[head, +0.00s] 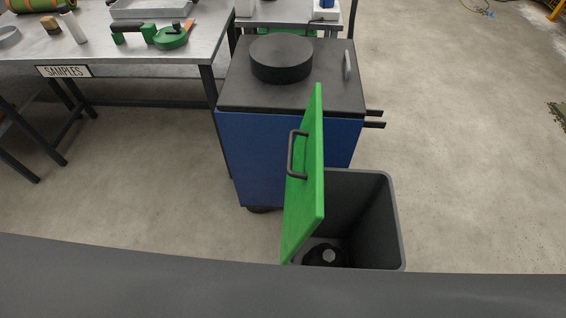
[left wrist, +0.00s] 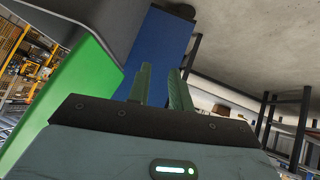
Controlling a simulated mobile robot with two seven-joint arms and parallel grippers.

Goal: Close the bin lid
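The bin (head: 388,215) is a dark grey open-topped box on the floor, at the lower middle of the head view. Its green lid (head: 311,190) stands open, nearly upright at the bin's left side, with a dark handle (head: 293,155) on its left face. The bin's near bottom part is hidden. In the left wrist view, the green lid (left wrist: 65,105) shows at the left. My left gripper (left wrist: 159,70) is beside it, with its two fingers apart and nothing visible between them. Neither gripper shows in the head view, and my right gripper is in no frame.
A blue cart (head: 262,150) with a dark top stands just behind the bin, carrying a black round block (head: 281,60). A workbench (head: 190,60) with tools and a SAMPLES sign is at the left. The floor right of the bin is clear. A dark object (head: 326,257) lies inside the bin.

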